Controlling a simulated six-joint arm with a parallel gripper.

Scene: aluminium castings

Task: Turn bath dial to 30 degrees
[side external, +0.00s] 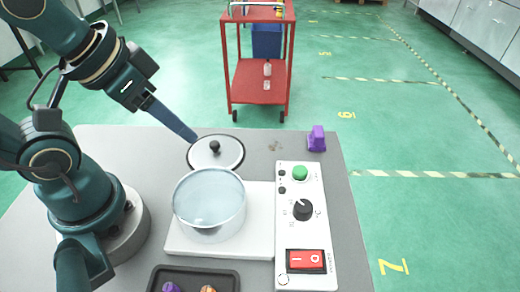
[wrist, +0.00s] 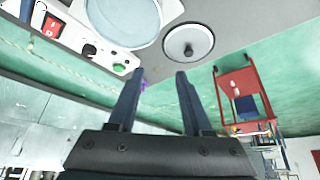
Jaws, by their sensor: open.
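The bath dial (side external: 303,209) is a black knob on the white control panel (side external: 318,238), right of the glass bath (side external: 209,204). Its scale marks are too small to read. In the wrist view the dial (wrist: 88,49) shows at the upper left. My gripper (side external: 192,137) is in the air above the back of the table, close to the round lid in the picture, left of and well away from the dial. In the wrist view its two fingers (wrist: 158,76) are apart with nothing between them.
A green button (side external: 300,172) and a red rocker switch (side external: 306,261) flank the dial. The lid (side external: 216,152) with a black knob lies behind the bath. A purple object (side external: 316,139) stands at the back right. A dark tray (side external: 190,279) is in front; a red cart (side external: 258,80) stands beyond.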

